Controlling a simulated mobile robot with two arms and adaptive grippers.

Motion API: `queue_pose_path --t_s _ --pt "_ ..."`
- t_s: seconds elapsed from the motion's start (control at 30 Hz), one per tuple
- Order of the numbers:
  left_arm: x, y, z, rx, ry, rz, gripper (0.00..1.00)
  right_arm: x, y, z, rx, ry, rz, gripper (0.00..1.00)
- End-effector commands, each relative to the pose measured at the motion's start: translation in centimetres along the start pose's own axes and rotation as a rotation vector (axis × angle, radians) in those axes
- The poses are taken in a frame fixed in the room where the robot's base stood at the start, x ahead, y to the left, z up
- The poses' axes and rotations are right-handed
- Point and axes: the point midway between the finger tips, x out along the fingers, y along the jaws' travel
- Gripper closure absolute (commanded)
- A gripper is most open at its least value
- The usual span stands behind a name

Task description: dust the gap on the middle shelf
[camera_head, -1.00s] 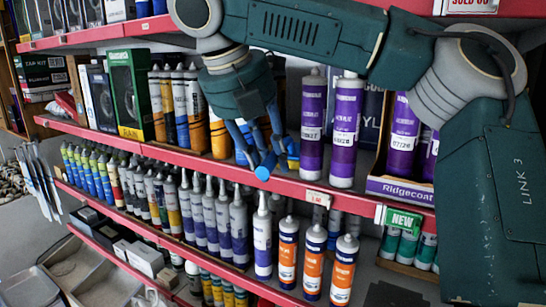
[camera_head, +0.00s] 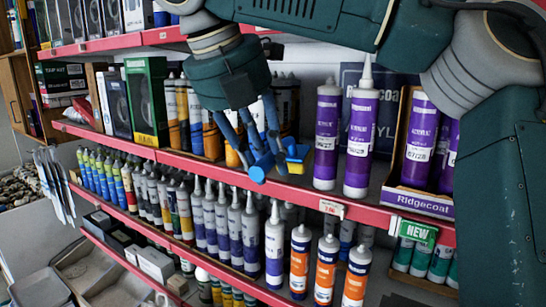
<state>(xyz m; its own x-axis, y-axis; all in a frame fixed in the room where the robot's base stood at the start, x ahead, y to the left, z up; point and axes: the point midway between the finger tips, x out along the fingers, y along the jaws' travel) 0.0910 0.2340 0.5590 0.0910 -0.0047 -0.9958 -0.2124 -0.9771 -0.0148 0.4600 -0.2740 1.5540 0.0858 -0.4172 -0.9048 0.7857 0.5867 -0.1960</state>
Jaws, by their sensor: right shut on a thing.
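My right gripper (camera_head: 268,152) hangs from the top with blue fingers, at the front of the middle shelf (camera_head: 300,190). The gap (camera_head: 305,178) lies between the yellow and orange tubes (camera_head: 197,125) on the left and the white-capped purple tubes (camera_head: 360,135) on the right. The gripper covers part of the gap. I cannot tell whether the held thing touches the shelf. My left gripper is not in view.
A green box (camera_head: 146,100) stands left on the middle shelf. A Ridgecoal carton (camera_head: 415,202) with purple tubes stands right. The lower shelf is crowded with grey tubes (camera_head: 235,228) and orange-banded tubes (camera_head: 325,268). A green NEW tag (camera_head: 416,234) hangs at the shelf edge.

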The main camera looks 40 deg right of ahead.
Motion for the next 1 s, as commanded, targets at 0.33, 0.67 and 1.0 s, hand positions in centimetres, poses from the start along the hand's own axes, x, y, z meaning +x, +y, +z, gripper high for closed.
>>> queue_pose_path --t_s 0.33,0.67,1.0 --pt "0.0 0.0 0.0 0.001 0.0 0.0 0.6 -1.2 0.7 -2.5 0.0 -0.002 0.001 1.0" --pt "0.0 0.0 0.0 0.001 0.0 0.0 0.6 -2.3 1.3 -4.8 0.0 -0.003 0.0 1.0" --pt "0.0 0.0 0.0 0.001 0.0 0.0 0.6 -3.5 2.0 -7.2 0.0 -0.002 0.0 1.0"
